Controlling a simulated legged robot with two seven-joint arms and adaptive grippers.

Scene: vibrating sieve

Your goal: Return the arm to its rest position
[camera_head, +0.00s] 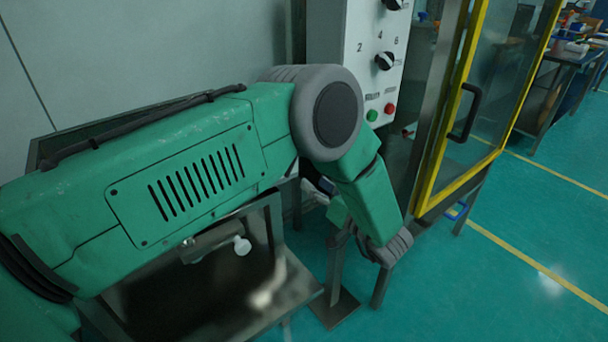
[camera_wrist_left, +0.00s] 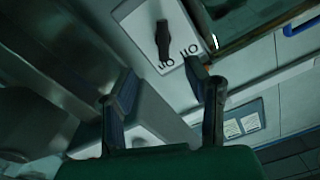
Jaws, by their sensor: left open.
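My left arm (camera_head: 190,180), green with grey joints, comes in from the left of the head view. It reaches across the picture and bends down at a large grey joint. Its lower part ends low beside the yellow-framed cabinet; the fingers cannot be made out there. In the left wrist view my left gripper (camera_wrist_left: 162,92) shows two dark fingers spread wide apart. Nothing is held between them. A pale panel with a black knob (camera_wrist_left: 163,40) lies beyond the fingertips; I cannot tell the distance. My right gripper is not in view.
A white control box (camera_head: 372,60) with knobs and green and red buttons stands behind the arm. A yellow-framed glass door (camera_head: 433,170) is to its right. A metal tray (camera_head: 300,285) lies below the arm. Open teal floor (camera_head: 500,290) is at right.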

